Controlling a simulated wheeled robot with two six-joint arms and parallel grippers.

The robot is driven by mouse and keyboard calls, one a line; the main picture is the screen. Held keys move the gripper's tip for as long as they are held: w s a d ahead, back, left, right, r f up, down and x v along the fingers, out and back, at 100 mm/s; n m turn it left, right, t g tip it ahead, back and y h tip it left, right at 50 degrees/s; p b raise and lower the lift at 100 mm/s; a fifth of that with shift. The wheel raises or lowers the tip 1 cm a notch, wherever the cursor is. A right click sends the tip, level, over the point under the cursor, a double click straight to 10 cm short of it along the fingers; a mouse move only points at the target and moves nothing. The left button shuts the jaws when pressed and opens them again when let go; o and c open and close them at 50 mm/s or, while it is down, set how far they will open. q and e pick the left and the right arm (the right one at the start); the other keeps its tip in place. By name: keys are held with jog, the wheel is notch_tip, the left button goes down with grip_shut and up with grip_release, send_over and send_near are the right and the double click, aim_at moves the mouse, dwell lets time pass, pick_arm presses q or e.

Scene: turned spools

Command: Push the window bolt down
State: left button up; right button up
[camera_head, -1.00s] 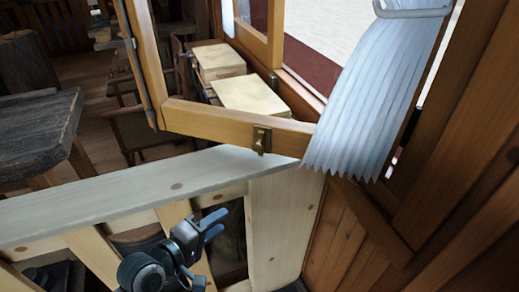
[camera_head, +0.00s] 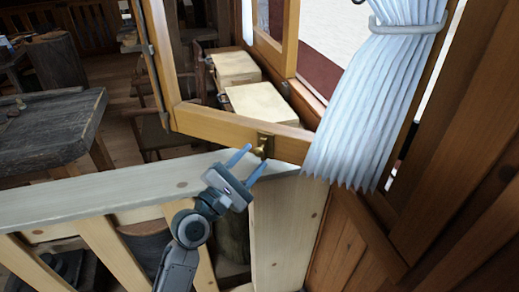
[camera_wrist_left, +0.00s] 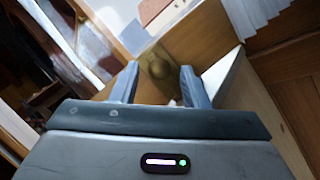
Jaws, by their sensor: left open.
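The window bolt (camera_head: 261,146) is a small brass fitting on the lower rail of the open wooden window frame (camera_head: 215,126). My left gripper (camera_head: 250,158) is open, with its two blue-grey fingers pointing up toward the bolt from just below. I see no clear contact between the fingers and the knob. My right gripper is not in view.
A pale wooden railing (camera_head: 110,195) runs below the window, with a post (camera_head: 285,228) beside my gripper. A white curtain (camera_head: 375,105) hangs close on the right. Pale boxes (camera_head: 260,108) stand behind the window frame. A dark table (camera_head: 50,130) is at the left.

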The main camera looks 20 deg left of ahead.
aim_at(257, 154)
pick_arm(q)
jog(key=shift+x, duration=1.65)
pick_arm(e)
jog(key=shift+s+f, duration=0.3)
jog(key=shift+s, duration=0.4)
